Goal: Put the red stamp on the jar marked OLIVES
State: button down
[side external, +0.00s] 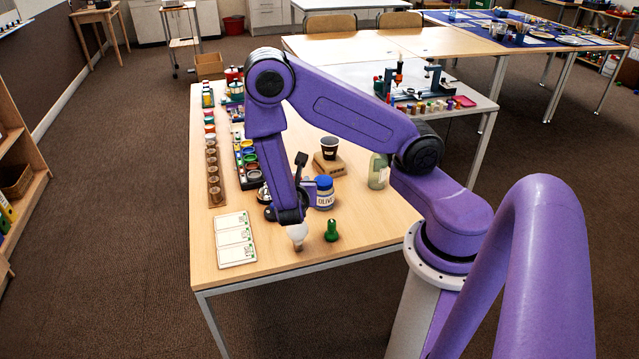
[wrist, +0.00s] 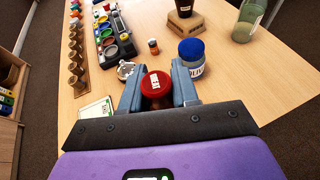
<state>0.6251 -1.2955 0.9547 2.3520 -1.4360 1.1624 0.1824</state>
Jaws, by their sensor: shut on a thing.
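My gripper (wrist: 157,82) is shut on the red stamp (wrist: 154,83), a round red piece with a small white label on its top, between the two blue-grey fingers in the wrist view. In the side view my gripper hides the stamp. The jar marked OLIVES (side external: 324,195) stands upright with a blue lid, just right of my gripper. It also shows in the wrist view (wrist: 192,60), ahead and right of the held stamp and apart from it. Nothing lies on its lid. I cannot tell how high the stamp is above the table.
A green stamp-like piece (side external: 331,232) and a white bulb-shaped thing (side external: 298,233) stand near the table's front edge. Label cards (side external: 235,240) lie at left. A dark cup (side external: 329,147) on a wooden block and a green bottle (side external: 378,171) stand behind. Paint pots (wrist: 110,38) line the left.

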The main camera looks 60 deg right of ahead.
jog(key=s+d+r+m+g+h, duration=0.1)
jog(key=s+d+r+m+g, duration=0.2)
jog(key=s+d+r, duration=0.55)
send_over(324, 178)
notch_tip(324, 178, down, 11)
jog(key=shift+s+d+f, duration=0.1)
jog(key=shift+f, duration=1.8)
jog(key=shift+f, duration=0.1)
jog(key=c, duration=0.8)
grip_release()
jog(key=shift+c, duration=0.2)
